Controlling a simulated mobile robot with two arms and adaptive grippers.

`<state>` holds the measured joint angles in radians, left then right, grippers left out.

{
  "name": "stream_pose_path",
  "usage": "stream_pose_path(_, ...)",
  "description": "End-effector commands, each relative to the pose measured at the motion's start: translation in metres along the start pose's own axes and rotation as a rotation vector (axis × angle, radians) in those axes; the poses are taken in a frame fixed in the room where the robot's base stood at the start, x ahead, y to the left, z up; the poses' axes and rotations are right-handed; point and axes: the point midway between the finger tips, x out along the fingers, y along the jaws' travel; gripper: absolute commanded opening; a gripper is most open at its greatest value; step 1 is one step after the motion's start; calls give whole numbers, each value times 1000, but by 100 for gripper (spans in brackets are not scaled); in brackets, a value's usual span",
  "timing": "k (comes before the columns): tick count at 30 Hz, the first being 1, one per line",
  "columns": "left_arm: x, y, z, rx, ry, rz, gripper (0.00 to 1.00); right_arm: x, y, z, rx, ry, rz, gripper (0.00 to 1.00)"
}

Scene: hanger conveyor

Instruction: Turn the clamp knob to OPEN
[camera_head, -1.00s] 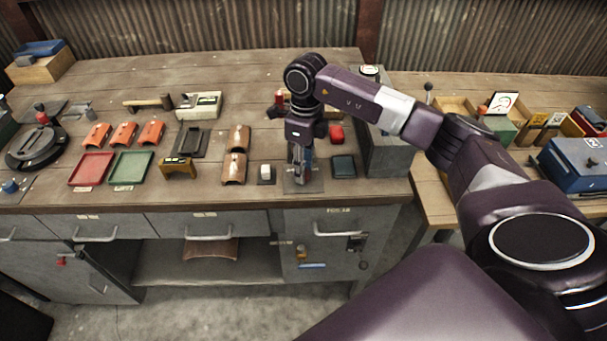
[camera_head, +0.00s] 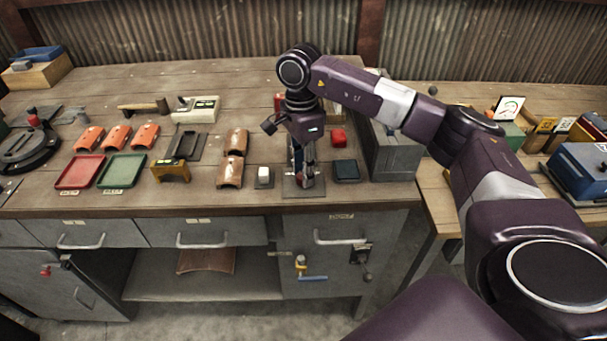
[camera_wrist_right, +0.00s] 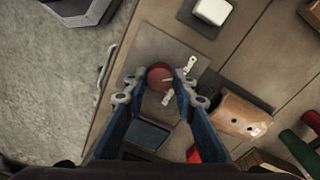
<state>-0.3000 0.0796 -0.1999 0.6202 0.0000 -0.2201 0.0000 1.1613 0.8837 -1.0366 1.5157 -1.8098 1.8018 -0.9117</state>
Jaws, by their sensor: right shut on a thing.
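The clamp knob is a round reddish-brown knob (camera_wrist_right: 160,77) on a grey plate (camera_wrist_right: 147,50) in the right wrist view. In the head view the plate (camera_head: 290,192) sits at the front of the bench, with the knob mostly hidden by my gripper. My right gripper (camera_head: 305,182) points down over the plate. In the right wrist view its blue fingers (camera_wrist_right: 157,85) are on both sides of the knob, shut on it. I cannot read any OPEN marking. My left gripper is not in view.
A white-topped block (camera_head: 264,177) stands left of the plate, and a dark square pad (camera_head: 346,170) stands right. Copper-brown curved pieces (camera_head: 231,172) and red and green trays (camera_head: 122,170) are farther left. A grey box (camera_head: 395,158) stands right.

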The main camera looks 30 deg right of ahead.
Motion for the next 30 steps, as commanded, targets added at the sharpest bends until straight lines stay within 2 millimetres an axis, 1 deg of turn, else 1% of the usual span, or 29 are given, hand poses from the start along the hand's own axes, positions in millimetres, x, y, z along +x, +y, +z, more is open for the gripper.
stream_pose_path(3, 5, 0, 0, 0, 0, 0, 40, -1, -2, 0, -63, 2, -6, 1)
stream_pose_path(10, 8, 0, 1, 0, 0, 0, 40, -1, -1, 0, -143, 6, -6, 1)
stream_pose_path(27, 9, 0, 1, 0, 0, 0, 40, -2, -2, 0, -170, 8, -6, 1)
stream_pose_path(28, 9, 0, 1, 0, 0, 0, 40, -2, -2, 0, -170, 8, -6, 28)
stream_pose_path(30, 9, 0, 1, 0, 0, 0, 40, -2, -1, 0, -170, 8, -6, 36)
